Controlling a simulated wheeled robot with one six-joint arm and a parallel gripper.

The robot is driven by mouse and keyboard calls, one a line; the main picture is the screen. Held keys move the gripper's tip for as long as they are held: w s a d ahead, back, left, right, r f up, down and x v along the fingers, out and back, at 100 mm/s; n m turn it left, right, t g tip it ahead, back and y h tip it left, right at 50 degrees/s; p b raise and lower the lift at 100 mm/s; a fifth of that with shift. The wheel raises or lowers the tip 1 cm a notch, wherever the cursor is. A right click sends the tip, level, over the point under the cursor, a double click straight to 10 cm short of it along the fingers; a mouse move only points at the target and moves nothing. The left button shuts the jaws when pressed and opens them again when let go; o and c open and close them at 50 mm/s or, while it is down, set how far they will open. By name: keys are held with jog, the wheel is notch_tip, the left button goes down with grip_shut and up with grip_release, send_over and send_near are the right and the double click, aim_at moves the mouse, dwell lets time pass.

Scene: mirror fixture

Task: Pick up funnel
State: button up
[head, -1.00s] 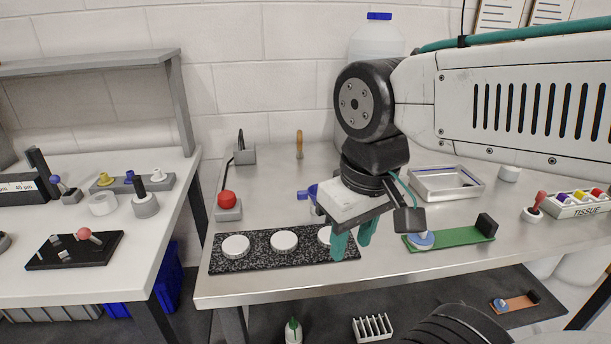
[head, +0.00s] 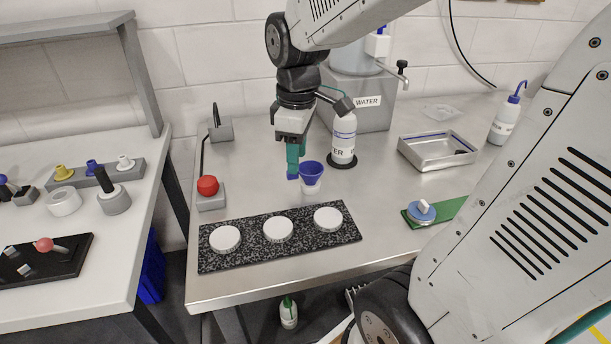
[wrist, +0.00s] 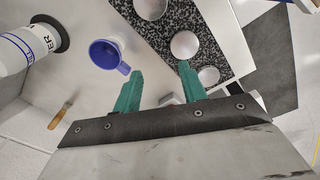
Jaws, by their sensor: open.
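The blue funnel (head: 312,172) stands upright, mouth up, on a pale support behind the granite slab in the head view. Its blue handle tab points left, by my fingertips. My gripper (head: 293,166) hangs fingers-down just left of the funnel's cup, its two green fingers overlapping in this view. In the wrist view the funnel (wrist: 103,54) is left of my open gripper (wrist: 158,68), with its tab close to the left fingertip. Nothing is between the fingers. I cannot tell whether a finger touches the tab.
A white water bottle (head: 344,137) stands close behind the funnel at right. The granite slab (head: 253,232) with white discs lies in front. A red ball-topped stand (head: 208,187) is at left, a metal tray (head: 438,153) at right. Bare steel bench lies between.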

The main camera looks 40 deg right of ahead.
aim_at(295, 178)
jog(key=w+d+f+n, duration=0.1)
jog(key=w+d+f, duration=0.1)
jog(key=w, duration=0.1)
jog(key=w+d+f+n, duration=0.1)
jog(key=w+f+n, duration=0.1)
jog(key=w, duration=0.1)
jog(key=w+d+f+n, duration=0.2)
jog(key=w+f, duration=0.1)
jog(key=shift+d+g, duration=0.3)
jog(key=shift+n, duration=0.3)
notch_tip(295, 178, down, 8)
jog(key=shift+r, duration=0.1)
grip_shut()
